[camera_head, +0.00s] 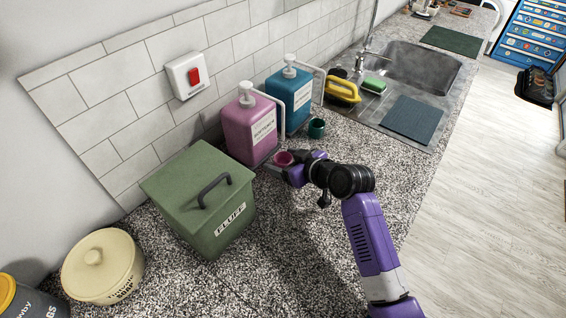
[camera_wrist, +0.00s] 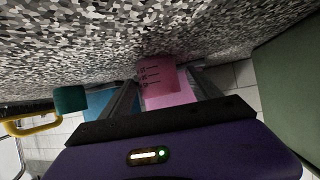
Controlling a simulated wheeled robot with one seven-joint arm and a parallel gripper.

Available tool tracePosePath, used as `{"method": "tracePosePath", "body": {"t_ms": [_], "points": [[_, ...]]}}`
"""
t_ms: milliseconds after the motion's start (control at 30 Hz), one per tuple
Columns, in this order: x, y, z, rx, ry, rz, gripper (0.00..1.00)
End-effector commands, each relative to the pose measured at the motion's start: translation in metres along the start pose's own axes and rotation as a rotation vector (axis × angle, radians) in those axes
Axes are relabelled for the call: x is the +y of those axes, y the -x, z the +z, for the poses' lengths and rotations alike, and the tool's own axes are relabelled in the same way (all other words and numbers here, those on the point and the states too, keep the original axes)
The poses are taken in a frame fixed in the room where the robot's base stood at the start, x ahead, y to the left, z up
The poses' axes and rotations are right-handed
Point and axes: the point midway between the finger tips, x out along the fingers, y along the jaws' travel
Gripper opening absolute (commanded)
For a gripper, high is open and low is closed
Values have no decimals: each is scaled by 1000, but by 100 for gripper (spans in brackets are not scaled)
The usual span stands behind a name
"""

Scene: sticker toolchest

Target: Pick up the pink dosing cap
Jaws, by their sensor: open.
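The small pink dosing cap (camera_head: 284,158) stands on the speckled counter in front of the pink dispenser bottle (camera_head: 248,128). My gripper (camera_head: 277,168) is low at the cap, its fingers pointing toward the bottle. In the wrist view, which looks upside down, the cap (camera_wrist: 158,73) with dark marks lies between the tips of my open fingers (camera_wrist: 163,80). I cannot tell whether either finger touches it. The bottle's pink body shows behind the cap there.
A blue dispenser (camera_head: 289,98) and a teal cap (camera_head: 316,128) stand to the right. A green lidded box (camera_head: 205,205) stands close on the left, a cream pot (camera_head: 103,268) beyond it. The sink (camera_head: 420,70) is at the back right. The front counter is clear.

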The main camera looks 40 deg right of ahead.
Motion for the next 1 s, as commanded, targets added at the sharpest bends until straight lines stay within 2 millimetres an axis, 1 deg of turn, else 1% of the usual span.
{"method": "tracePosePath", "body": {"t_ms": [167,200,367,400,467,500,533,800,1000], "points": [[0,-1,0,0,0,0,72],[0,-1,0,0,0,0,70],[0,0,0,0,0,0,39],[0,0,0,0,0,0,31],[0,0,0,0,0,0,19],[0,0,0,0,0,0,11],[0,0,0,0,0,0,8],[0,0,-1,1,1,1,8],[0,6,-12,3,3,1,8]]}}
